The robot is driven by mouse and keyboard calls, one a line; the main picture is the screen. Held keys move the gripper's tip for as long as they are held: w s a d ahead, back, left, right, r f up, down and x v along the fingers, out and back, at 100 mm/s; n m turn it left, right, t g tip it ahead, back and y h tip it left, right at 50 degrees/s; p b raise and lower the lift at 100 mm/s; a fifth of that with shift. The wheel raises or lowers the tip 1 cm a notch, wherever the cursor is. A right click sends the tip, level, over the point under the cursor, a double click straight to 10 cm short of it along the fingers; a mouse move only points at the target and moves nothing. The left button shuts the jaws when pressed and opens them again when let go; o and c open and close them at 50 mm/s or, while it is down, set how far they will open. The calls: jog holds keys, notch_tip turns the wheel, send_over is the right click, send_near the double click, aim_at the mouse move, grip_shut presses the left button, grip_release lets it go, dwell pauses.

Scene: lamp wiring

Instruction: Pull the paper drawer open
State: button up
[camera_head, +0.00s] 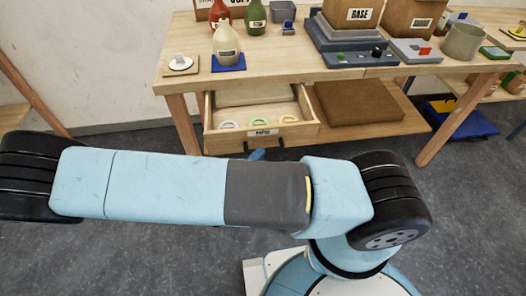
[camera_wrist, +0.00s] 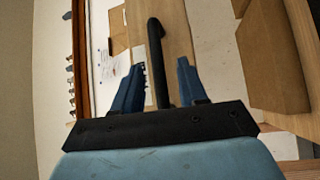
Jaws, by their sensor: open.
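The paper drawer (camera_head: 304,128) is a light wooden drawer under the table in the head view. It stands pulled out, with its inside showing and a label on its front. Its black handle (camera_wrist: 156,55) runs between the two blue fingers of my gripper (camera_wrist: 160,68) in the wrist view. The fingers are open, one on each side of the handle, with gaps visible. In the head view a blue finger (camera_head: 257,154) shows just below the drawer front; my arm hides the rest of the gripper.
Several small ring-like items lie in the drawer. A brown board (camera_head: 358,101) lies on the shelf to its right. The wooden table (camera_head: 290,66) carries bottles, boxes and a grey pot (camera_head: 462,42). A table leg (camera_head: 184,122) stands left of the drawer. The floor in front is clear.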

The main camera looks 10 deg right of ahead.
jog(key=v, duration=0.9)
jog(key=shift+a, duration=0.2)
jog(key=shift+s, duration=0.1)
jog(key=w+d+r+m+g+y, duration=0.25)
jog(key=r+g, duration=0.25)
jog(key=r, duration=0.3)
jog(key=w+d+r+m+g+y, duration=0.2)
jog(key=d+r+g, duration=0.25)
jog(key=r, duration=0.25)
jog(key=w+d+r+m+g+y, duration=0.25)
jog(key=r+g, duration=0.25)
jog(key=r, duration=0.3)
jog(key=s+d+r+t+y, duration=0.3)
jog(key=d+r, duration=0.4)
jog(key=r, duration=0.3)
jog(key=s+d+r+t+y, duration=0.4)
jog(key=s+d+r, duration=0.2)
jog(key=r, duration=0.5)
jog(key=shift+d+r, duration=0.2)
jog(key=shift+d, duration=0.15)
